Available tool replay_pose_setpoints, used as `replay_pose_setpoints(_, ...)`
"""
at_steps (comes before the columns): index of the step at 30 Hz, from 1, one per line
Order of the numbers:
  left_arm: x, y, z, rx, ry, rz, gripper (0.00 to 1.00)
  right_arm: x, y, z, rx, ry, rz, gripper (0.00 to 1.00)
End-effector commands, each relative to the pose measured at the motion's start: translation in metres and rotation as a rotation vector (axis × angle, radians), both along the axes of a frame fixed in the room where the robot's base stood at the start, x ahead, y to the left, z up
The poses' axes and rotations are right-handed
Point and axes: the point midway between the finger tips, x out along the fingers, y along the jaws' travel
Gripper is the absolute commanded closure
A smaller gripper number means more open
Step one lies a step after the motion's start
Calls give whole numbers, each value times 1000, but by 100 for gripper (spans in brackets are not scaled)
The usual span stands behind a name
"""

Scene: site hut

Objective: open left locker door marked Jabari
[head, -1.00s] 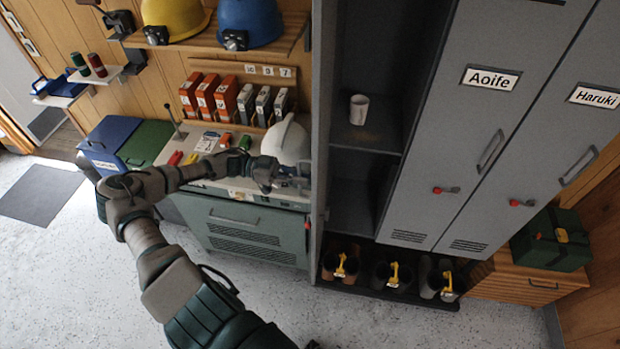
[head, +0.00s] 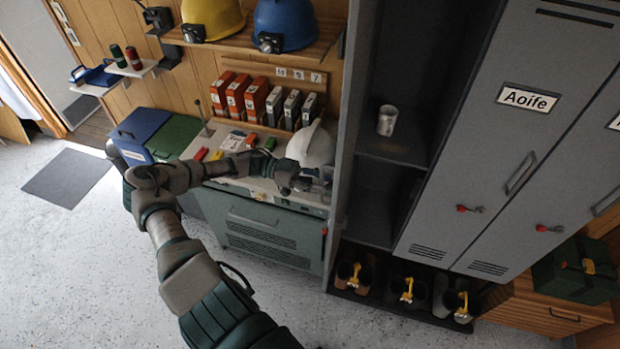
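The left locker stands open, its dark interior (head: 385,190) showing a shelf with a metal cup (head: 387,120). A grey panel (head: 343,190) seen nearly edge-on borders the opening on the left; it looks like the swung-out door. A small red knob (head: 324,231) shows at its left edge. No Jabari label is visible from here. My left arm reaches in from below, and my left gripper (head: 318,183) is beside the panel's left face, in front of the white helmet (head: 312,145). Its fingers are small and dark, and contact with the panel is unclear. My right gripper is out of view.
The shut Aoife locker (head: 490,150) stands to the right, with another shut locker beside it. Boots with yellow tags (head: 407,290) sit below. A bench cabinet (head: 262,232) stands behind my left arm.

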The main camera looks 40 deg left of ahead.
Motion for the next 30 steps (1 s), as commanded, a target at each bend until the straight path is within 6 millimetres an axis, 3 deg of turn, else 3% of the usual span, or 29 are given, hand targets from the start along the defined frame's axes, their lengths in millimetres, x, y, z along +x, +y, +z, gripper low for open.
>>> replay_pose_setpoints(15, -40, 90, -1, 4, 3, 3, 63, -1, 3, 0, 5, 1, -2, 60)
replay_pose_setpoints(21, -46, 102, -1, 2, 2, 0, 63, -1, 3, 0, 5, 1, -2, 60)
replay_pose_setpoints(30, -46, 102, -1, 2, 2, 0, 63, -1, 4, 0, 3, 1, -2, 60)
